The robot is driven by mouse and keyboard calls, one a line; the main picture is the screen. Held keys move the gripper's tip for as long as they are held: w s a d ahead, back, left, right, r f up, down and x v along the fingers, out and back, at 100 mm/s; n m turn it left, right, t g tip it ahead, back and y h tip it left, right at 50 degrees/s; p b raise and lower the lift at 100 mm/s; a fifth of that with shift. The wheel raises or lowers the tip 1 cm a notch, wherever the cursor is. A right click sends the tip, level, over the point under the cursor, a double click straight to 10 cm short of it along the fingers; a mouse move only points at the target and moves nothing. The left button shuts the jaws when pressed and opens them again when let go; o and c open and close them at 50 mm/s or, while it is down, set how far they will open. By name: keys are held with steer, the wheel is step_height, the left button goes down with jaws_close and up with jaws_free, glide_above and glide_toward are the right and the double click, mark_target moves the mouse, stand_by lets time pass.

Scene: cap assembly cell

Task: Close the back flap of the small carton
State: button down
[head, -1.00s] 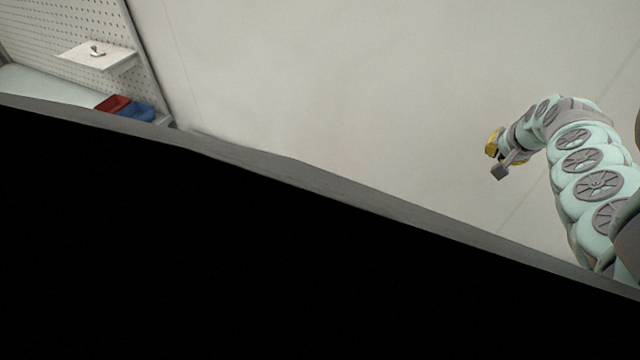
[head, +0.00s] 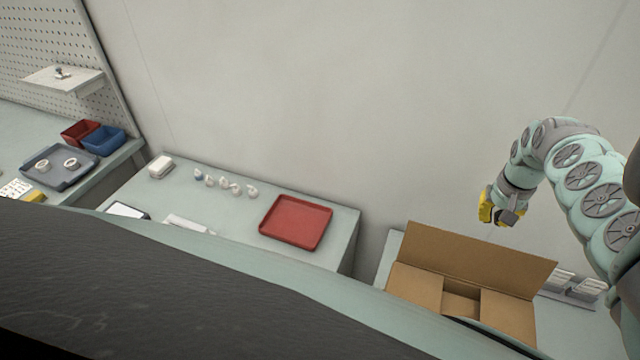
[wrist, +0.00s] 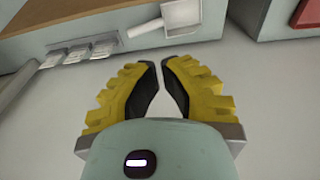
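The brown carton (head: 417,288) stands open on a bench at the lower right of the head view. Its back flap (head: 480,262) is up and leans backward. The left and right flaps appear folded inward, with a gap between them. The carton's front is hidden by my own body. My gripper (head: 497,222), with yellow fingers, hangs in the air behind and above the back flap, apart from it. In the wrist view, my gripper (wrist: 160,62) is empty and its fingertips nearly meet. A brown strip, probably the carton (wrist: 60,14), shows at the upper left there.
White holders (head: 575,284) sit right of the carton; a white scoop-like piece (wrist: 181,14) shows in the wrist view. Left of the carton, another table bears a red tray (head: 296,222) and several small white parts. A wall (head: 300,90) stands behind. Blue (head: 102,140) and red bins are far left.

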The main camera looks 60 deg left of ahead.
mark_target(472, 261)
steer(key=s+d+f+p, duration=0.1)
steer(key=p, duration=0.1)
steer(key=s+d+f+p, duration=0.1)
steer(key=s+p, duration=0.1)
steer(key=p, duration=0.1)
stand_by(0.6)
steer(key=shift+f, duration=0.1)
steer(key=shift+p, duration=0.55)
steer(key=shift+d+r+t+p, duration=0.2)
steer(key=shift+t+p, duration=0.1)
steer(key=shift+p, duration=0.55)
steer(key=shift+s+p, duration=0.15)
steer(key=shift+p, duration=0.25)
